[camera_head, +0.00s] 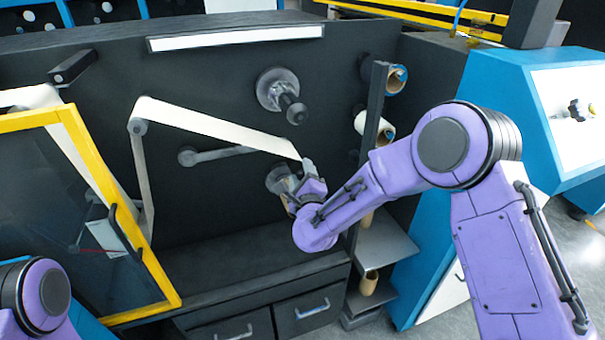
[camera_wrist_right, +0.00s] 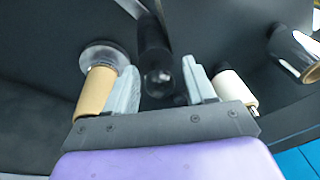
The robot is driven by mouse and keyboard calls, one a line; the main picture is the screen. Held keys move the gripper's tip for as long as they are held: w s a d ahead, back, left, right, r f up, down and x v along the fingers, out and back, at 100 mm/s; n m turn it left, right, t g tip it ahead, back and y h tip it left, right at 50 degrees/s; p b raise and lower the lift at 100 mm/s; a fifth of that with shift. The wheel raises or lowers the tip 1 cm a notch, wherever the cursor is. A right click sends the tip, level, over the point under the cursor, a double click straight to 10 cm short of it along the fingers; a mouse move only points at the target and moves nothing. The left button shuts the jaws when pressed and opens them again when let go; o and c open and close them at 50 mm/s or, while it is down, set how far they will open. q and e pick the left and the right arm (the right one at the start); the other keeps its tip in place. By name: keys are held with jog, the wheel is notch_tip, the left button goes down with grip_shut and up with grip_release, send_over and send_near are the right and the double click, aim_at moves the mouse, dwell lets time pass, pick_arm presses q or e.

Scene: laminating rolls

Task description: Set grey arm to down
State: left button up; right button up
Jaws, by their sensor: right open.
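A slim grey arm (camera_head: 220,154) shows on the dark back panel in the head view. It runs almost level from a round end at left toward the white web, which hides its right part. My right gripper (camera_head: 308,175) is right of it, beside the lower spindle (camera_head: 280,179). In the wrist view my right gripper (camera_wrist_right: 158,92) is open. A dark rounded post (camera_wrist_right: 155,60) shows between its fingers; I cannot tell whether it touches them or which part it belongs to. My left gripper is out of view.
An upper spindle (camera_head: 280,92) juts out above my right gripper. The white web (camera_head: 210,124) runs down toward it. A rack of rolls (camera_head: 397,79) stands at right. The yellow-framed door (camera_head: 118,205) is at left. A brown core (camera_wrist_right: 97,90) is left of my fingers.

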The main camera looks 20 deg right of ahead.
grip_shut()
notch_tip(320, 180, down, 11)
jog(key=a+m+b, duration=0.2)
jog(key=m+b, duration=0.2)
jog(key=b, duration=0.6)
jog(key=shift+r+g, duration=0.2)
jog(key=shift+g, duration=0.2)
grip_release()
jog(key=shift+s, duration=0.15)
